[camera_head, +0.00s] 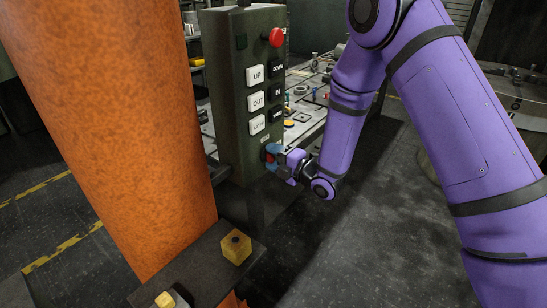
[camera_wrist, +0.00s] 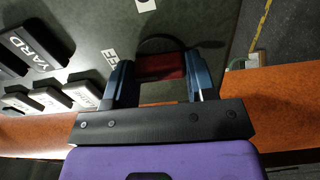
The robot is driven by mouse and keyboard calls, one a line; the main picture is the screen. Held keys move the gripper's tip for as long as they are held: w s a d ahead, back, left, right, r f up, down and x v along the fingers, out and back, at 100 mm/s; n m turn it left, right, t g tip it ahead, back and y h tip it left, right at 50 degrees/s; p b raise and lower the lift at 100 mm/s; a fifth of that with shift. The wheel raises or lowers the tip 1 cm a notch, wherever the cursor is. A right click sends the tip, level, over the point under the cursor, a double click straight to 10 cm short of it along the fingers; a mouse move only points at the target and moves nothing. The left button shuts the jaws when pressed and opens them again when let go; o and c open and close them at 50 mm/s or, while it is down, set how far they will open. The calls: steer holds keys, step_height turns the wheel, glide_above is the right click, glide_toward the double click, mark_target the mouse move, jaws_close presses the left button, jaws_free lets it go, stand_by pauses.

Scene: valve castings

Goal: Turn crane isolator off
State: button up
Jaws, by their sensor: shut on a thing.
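The crane isolator is a red knob (camera_head: 268,157) low on the face of a dark green control box (camera_head: 228,95). In the wrist view its red bar (camera_wrist: 160,66) lies crosswise between blue fingers, over a dark round base. My gripper (camera_head: 273,158) is shut on this knob, one finger at each end of the bar. In the wrist view, my gripper (camera_wrist: 160,75) hides part of the base. A small white label reading OFF (camera_wrist: 110,57) is just left of the knob. The knob's exact setting is hard to tell.
White buttons (camera_head: 256,99) and black buttons (camera_head: 278,90) sit above the knob, with a red mushroom button (camera_head: 274,37) at the top. An orange column (camera_head: 115,120) stands left. A dark shelf (camera_head: 205,270) holds a yellow block (camera_head: 236,250). Floor at lower right is clear.

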steer(key=shift+f, duration=0.1)
stand_by(0.3)
steer(key=o, duration=0.9)
steer(key=shift+o, duration=0.2)
steer(key=v, duration=1.1)
